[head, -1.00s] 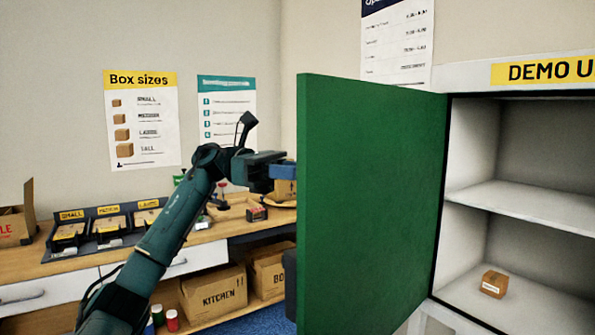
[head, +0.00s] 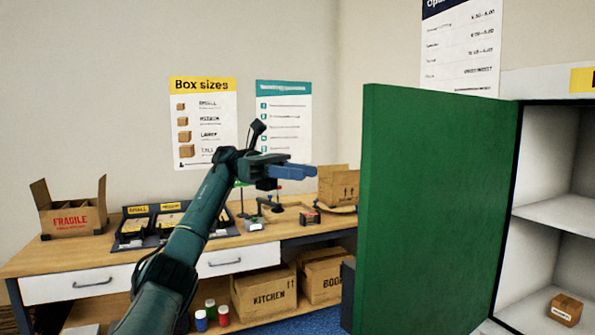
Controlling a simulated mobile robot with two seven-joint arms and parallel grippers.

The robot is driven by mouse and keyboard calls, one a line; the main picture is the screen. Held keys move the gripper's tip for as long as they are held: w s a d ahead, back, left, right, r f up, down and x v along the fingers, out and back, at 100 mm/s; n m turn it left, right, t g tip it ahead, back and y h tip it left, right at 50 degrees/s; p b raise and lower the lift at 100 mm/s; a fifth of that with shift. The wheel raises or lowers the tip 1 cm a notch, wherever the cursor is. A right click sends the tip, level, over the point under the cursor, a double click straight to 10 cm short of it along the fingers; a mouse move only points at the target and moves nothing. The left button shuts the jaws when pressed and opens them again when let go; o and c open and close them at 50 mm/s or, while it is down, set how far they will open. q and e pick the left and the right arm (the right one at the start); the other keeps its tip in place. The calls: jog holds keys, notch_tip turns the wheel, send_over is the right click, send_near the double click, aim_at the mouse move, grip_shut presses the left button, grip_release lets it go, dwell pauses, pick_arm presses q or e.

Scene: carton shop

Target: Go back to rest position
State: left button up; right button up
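My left gripper (head: 314,171) shows in the middle of the head view at the end of my raised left arm. Its blue fingers point right, in front of the wall and the back of the workbench. I see them from the side, so the gap between them does not show. Nothing is visible in them. My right gripper is not in view.
A green cabinet door (head: 435,210) stands open to the right of my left gripper. The white cabinet (head: 556,215) holds a small carton (head: 565,308). The workbench (head: 70,259) carries a FRAGILE box (head: 72,218), trays (head: 165,222) and an open carton (head: 338,186).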

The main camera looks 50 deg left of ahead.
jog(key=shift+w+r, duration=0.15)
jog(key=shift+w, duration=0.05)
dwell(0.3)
